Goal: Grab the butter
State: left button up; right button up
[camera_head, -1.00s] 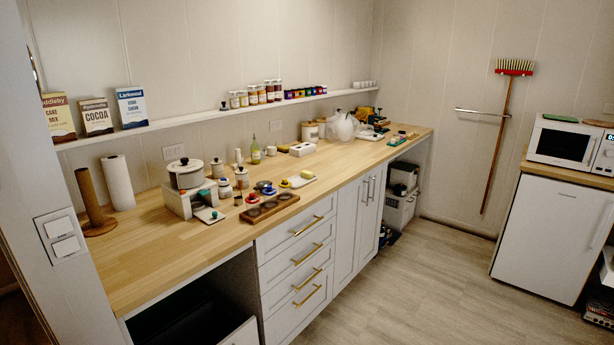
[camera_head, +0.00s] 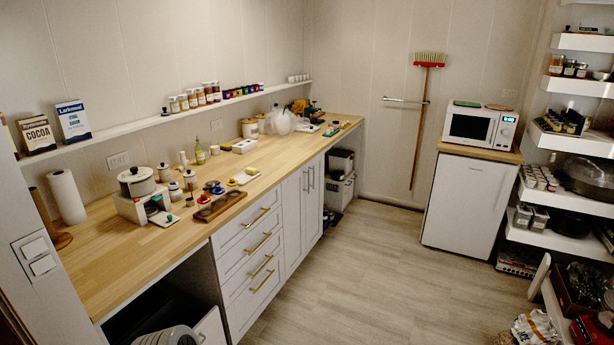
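A small pale yellow block (camera_head: 251,171) that looks like the butter lies on a white dish or board (camera_head: 243,179) on the wooden counter (camera_head: 130,250). It is small in the view, so I cannot be sure of its details. It sits behind a dark wooden tray with round hollows (camera_head: 221,205), near the counter's front edge. Neither of my grippers is in view.
A microwave (camera_head: 478,126) stands on a white fridge (camera_head: 464,205). Stocked shelves line the right. The floor (camera_head: 360,270) in the middle is clear.

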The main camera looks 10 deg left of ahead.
aim_at(252, 171)
jog(key=z, duration=0.7)
jog(key=i, duration=0.4)
jog(key=u, duration=0.55)
jog(key=i, duration=1.8)
jog(key=u, duration=0.9)
